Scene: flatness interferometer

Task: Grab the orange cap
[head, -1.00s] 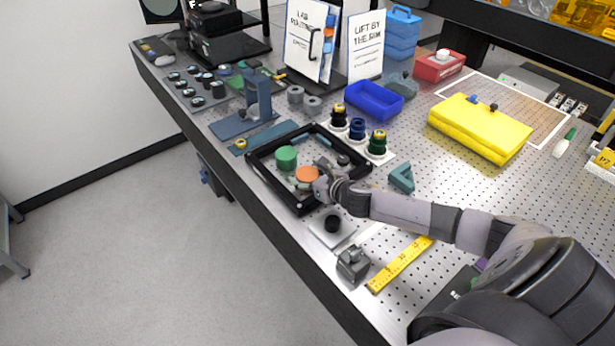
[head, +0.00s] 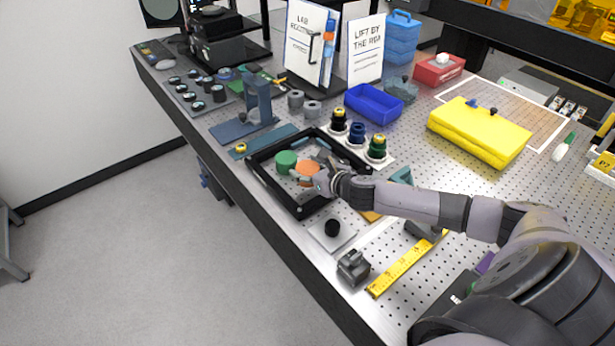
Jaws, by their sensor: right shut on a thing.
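The orange cap (head: 308,168) is a round piece over the black-framed tray (head: 297,211), near its middle. My right gripper (head: 318,177) reaches in from the right and is shut on the orange cap at its right side. The fingers and wrist hide part of the cap. I cannot tell whether the cap still touches the tray floor. A green cap (head: 286,160) sits in the tray just left of the orange one. My left gripper is not in view.
Black, blue and green-topped bottles (head: 357,133) stand behind the tray. A blue bin (head: 374,101) and yellow case (head: 480,132) stand farther back.

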